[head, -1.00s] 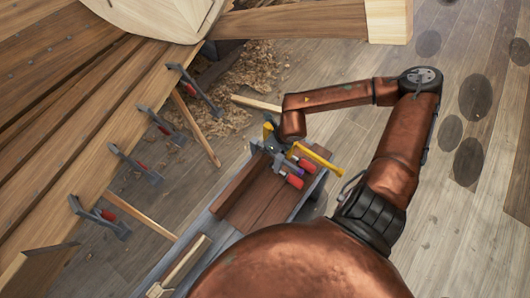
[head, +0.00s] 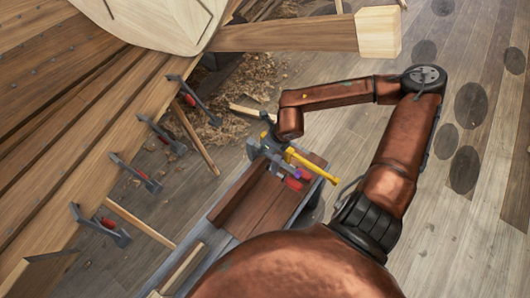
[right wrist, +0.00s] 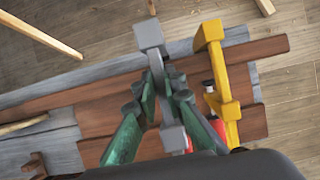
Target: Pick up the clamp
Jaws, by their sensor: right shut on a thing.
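A grey clamp (right wrist: 148,36) lies lengthwise between the fingers of my right gripper (right wrist: 160,82) in the right wrist view. The green fingers are shut on its bar. In the head view my right gripper (head: 268,146) is at the far end of the bench, beneath my copper forearm. The held clamp is largely hidden there among the fingers and other clamps. I cannot tell whether it is clear of the boards. A yellow clamp (right wrist: 211,36) is close on its right; it also shows in the head view (head: 318,172). My left gripper is out of view.
A grey bench (head: 212,236) carries reddish-brown boards (head: 262,204). Red handles (head: 293,184) show near the clamps. Several grey clamps with red handles (head: 135,172) hang along the hull planks (head: 95,120) at left. Wood shavings (head: 245,90) lie on the floor. The floor at right is clear.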

